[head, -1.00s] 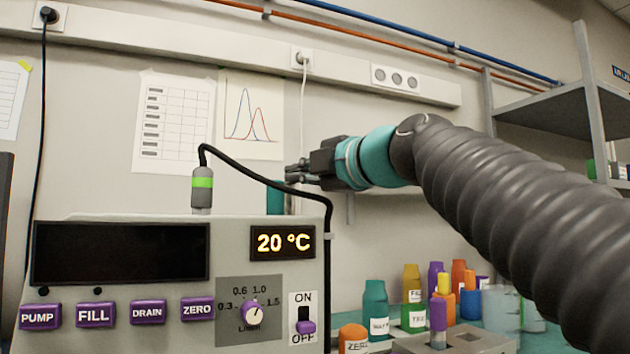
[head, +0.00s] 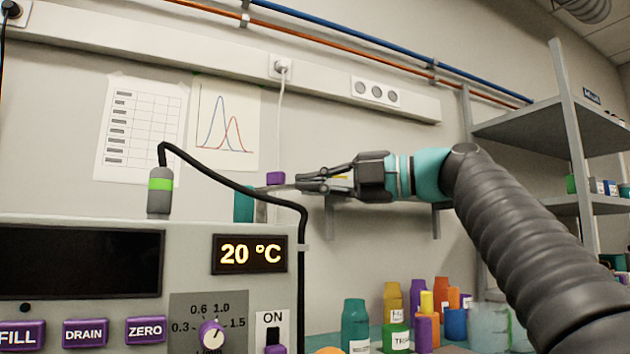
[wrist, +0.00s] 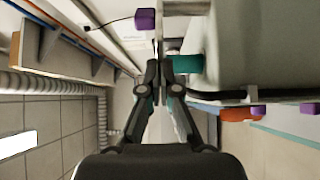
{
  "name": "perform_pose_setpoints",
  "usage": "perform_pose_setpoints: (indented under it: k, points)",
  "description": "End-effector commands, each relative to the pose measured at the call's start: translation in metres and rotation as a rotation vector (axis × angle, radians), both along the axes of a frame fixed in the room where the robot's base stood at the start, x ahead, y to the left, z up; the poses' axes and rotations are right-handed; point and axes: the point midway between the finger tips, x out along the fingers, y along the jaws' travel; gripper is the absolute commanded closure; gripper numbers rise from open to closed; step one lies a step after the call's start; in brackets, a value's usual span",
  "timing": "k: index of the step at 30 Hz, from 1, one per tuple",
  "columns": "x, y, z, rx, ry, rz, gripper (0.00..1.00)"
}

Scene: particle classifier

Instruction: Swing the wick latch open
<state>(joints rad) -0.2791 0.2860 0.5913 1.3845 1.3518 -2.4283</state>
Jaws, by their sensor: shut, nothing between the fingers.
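My gripper (head: 303,184) points left in the head view, with its fingers together and empty. It is beside the upper right corner of the machine (head: 190,290). A small purple block (head: 275,179) shows just left of the fingertips, with a thin grey piece by it. It is likely the wick latch's handle, but I cannot tell for certain. In the wrist view the purple block (wrist: 145,19) is ahead of the gripper (wrist: 160,72), a little left. A teal cylinder (head: 243,206) is near it and also shows in the wrist view (wrist: 188,64). I cannot tell whether the fingertips touch anything.
A black cable (head: 235,186) arches over the machine from a green-banded plug (head: 159,190) and passes close to my fingertips. Several bottles (head: 355,325) stand below my arm. A shelf rack (head: 550,125) stands at the right.

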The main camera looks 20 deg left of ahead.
Motion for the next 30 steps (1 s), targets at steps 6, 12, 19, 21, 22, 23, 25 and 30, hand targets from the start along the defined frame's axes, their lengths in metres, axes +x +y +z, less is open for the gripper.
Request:
perform_pose_setpoints:
  k: [6,12,19,21,22,23,25,30]
  points:
    - [0.015,-0.002,0.001,0.000,0.002,0.005,1.00]
    - [0.027,-0.004,0.001,0.001,0.001,0.004,1.00]
    - [0.038,-0.005,0.000,0.000,0.002,-0.001,1.00]
    - [0.039,-0.005,0.000,0.001,0.003,-0.002,1.00]
    - [0.040,-0.005,-0.001,0.001,0.003,-0.003,1.00]
    - [0.041,-0.006,-0.001,0.001,0.004,-0.003,1.00]
    - [0.043,-0.006,-0.001,0.001,0.004,-0.006,1.00]
    - [0.045,-0.007,-0.003,0.000,0.006,-0.010,1.00]
